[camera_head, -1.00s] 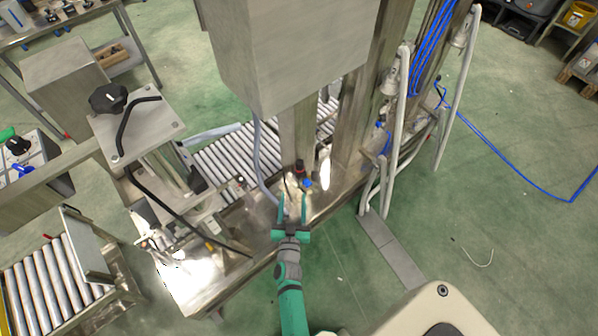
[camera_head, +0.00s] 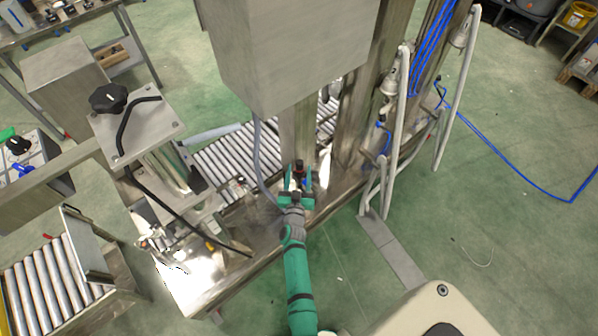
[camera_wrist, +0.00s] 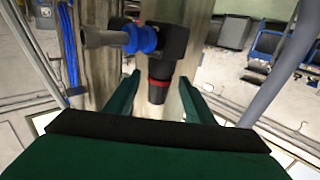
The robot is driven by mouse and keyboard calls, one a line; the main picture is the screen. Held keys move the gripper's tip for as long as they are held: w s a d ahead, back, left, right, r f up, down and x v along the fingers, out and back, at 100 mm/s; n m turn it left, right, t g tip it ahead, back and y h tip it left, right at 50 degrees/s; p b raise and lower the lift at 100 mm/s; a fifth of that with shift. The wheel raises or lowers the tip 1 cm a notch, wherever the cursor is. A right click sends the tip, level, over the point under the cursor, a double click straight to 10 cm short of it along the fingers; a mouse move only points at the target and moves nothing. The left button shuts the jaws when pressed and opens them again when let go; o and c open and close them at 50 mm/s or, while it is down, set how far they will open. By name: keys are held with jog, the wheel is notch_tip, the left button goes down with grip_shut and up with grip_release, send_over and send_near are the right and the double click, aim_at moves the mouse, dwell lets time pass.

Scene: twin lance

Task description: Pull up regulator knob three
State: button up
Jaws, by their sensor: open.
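The regulator knob (camera_wrist: 157,92) is black with a red ring, below a black elbow body with a blue collar (camera_wrist: 143,39) and a grey fitting in the wrist view. In the head view the small dark knob (camera_head: 299,166) shows at the metal post, just at my gripper (camera_head: 299,180). My gripper is open. In the wrist view its two green fingers stand on either side of the knob, with visible gaps; contact is not seen. Whether this is knob three cannot be told, as no label is legible.
A large grey metal box (camera_head: 290,50) hangs above the post. A roller conveyor (camera_head: 235,160) runs behind. A grey hose (camera_head: 258,165) passes left of my gripper. White bent tubes (camera_head: 398,110) stand to the right.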

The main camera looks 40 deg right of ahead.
jog(key=shift+w+d, duration=0.1)
jog(key=shift+w, duration=0.1)
jog(key=shift+s, duration=0.15)
jog(key=shift+c, duration=0.3)
grip_shut()
jog(key=shift+r, duration=0.7)
jog(key=shift+o, duration=0.3)
grip_release()
jog(key=shift+s+a+f, duration=0.1)
jog(key=shift+s+a, duration=0.2)
jog(key=shift+a, duration=0.05)
jog(key=v, duration=0.9)
jog(key=shift+s+a, duration=0.25)
jog(key=shift+s, duration=0.05)
